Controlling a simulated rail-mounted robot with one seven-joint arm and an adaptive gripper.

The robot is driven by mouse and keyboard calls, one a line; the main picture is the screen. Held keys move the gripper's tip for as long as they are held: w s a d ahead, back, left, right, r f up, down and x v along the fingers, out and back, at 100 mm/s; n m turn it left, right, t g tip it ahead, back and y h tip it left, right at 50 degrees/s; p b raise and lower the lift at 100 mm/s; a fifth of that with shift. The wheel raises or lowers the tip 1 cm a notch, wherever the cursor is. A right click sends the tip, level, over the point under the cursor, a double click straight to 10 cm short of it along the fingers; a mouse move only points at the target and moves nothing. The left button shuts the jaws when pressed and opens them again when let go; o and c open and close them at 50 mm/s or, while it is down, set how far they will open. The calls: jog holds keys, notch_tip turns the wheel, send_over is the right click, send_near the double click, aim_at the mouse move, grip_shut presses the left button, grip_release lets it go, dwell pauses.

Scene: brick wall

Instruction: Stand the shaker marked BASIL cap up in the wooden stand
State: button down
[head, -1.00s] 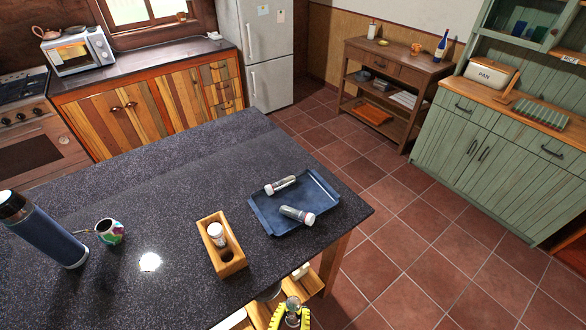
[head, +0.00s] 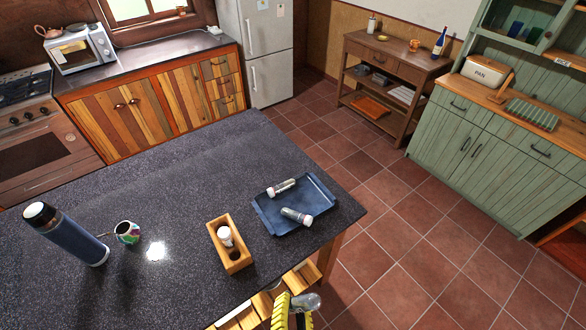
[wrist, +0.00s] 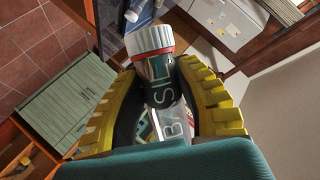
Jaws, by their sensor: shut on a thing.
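My gripper (head: 290,308) is at the bottom edge of the head view, low in front of the counter. It is shut on a clear shaker (head: 306,302). In the wrist view the shaker (wrist: 165,95) sits between the yellow fingers; its label shows B, S, I and L, partly hidden, and its white cap with a red ring (wrist: 149,40) points away from the palm. The wooden stand (head: 245,262) is on the counter, up and left of my gripper. A white-capped shaker (head: 225,236) stands in its far slot; the near slot looks empty.
A blue tray (head: 323,208) with two lying shakers (head: 281,187) (head: 297,216) is right of the stand. A dark blue flask (head: 70,238) and a colourful cup (head: 128,232) stand at left. The counter behind the stand is clear. Wooden stools (head: 262,303) are below the edge.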

jog(key=shift+r+m, duration=0.1)
jog(key=shift+m, duration=0.4)
jog(key=shift+f+m+b, duration=0.4)
jog(key=shift+m+b, duration=0.4)
jog(key=m+b, duration=0.3)
jog(key=m, duration=0.1)
jog(key=shift+f+b, duration=0.1)
jog(key=shift+b, duration=0.2)
jog(key=shift+m+b, duration=0.45)
jog(key=shift+m, duration=0.65)
jog(key=shift+r+m, duration=0.5)
jog(key=shift+m, duration=0.1)
jog(key=m+b, duration=0.1)
jog(key=f+m+b, duration=0.1)
jog(key=shift+m+b, duration=0.35)
jog(key=shift+m, duration=0.05)
jog(key=m+b, duration=0.2)
jog(key=m, duration=0.2)
jog(key=shift+r, duration=0.15)
jog(key=shift+r+m+b, duration=0.25)
jog(key=shift+m+b, duration=0.2)
jog(key=shift+m, duration=0.65)
jog(key=shift+r, duration=0.1)
